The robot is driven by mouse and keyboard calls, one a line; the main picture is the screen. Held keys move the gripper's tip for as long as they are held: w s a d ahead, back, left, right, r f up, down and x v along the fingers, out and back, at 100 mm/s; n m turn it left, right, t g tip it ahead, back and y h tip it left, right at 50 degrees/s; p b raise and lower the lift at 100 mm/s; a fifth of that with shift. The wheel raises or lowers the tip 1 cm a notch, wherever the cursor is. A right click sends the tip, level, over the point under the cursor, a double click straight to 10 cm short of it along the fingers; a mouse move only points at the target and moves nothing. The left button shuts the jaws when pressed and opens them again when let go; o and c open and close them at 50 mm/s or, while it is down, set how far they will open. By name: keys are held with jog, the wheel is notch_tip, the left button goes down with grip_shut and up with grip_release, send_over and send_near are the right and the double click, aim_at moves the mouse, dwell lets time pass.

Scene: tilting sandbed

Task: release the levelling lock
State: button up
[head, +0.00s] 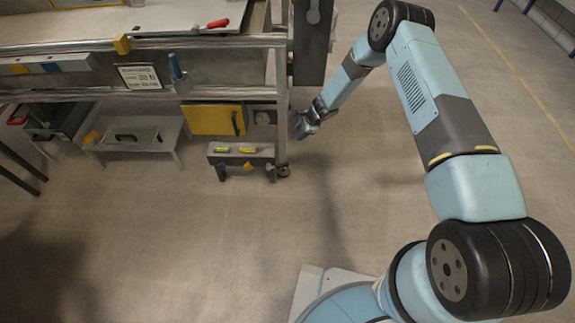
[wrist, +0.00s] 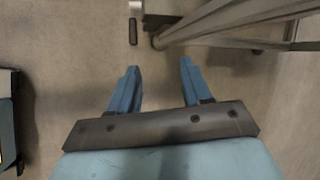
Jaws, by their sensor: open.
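No part in view is legibly marked as the levelling lock, and I cannot tell which one it is. The sandbed's metal frame (head: 283,80) stands at the left in the head view. A small dark handle (wrist: 133,31) hangs from a pale bracket beyond my fingers in the wrist view. A grey lever (head: 313,13) shows on the dark panel at the frame's right end in the head view. My gripper (wrist: 158,68) is open, with nothing between its blue fingers. In the head view, my gripper (head: 302,122) is low, just right of the frame's leg.
A blue-handled lever (head: 178,68) stands on the frame's front beside a sign (head: 139,77). A red-handled tool (head: 217,23) lies on top. The floor to the right is clear.

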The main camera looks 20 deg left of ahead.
jog(key=m, duration=0.2)
send_near(285, 164)
jog(key=x, duration=1)
jog(key=shift+w, duration=0.1)
jog(key=shift+w, duration=0.1)
grip_shut()
